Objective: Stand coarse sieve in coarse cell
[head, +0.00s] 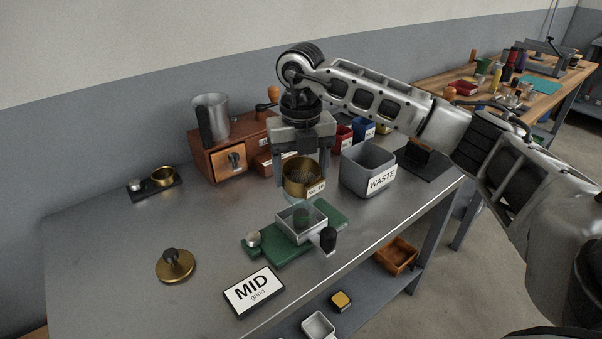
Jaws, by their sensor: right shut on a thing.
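My right gripper (303,172) reaches in from the right and points down over the middle of the bench. It is shut on a round brass sieve (298,184) with a small white label, too small to read surely. The sieve is above the green stand (263,250) with its square metal tray (290,228); a gap shows below the sieve. A small dark tray (145,195) at the back left holds a brass ring (163,176) and a silver round piece. I cannot tell which place is the coarse cell. My left gripper is not in view.
A grey WASTE bin (365,170) stands right of the sieve. A wooden drawer box (205,153) bears a metal jug (212,117) behind. The bench's left part is mostly clear.

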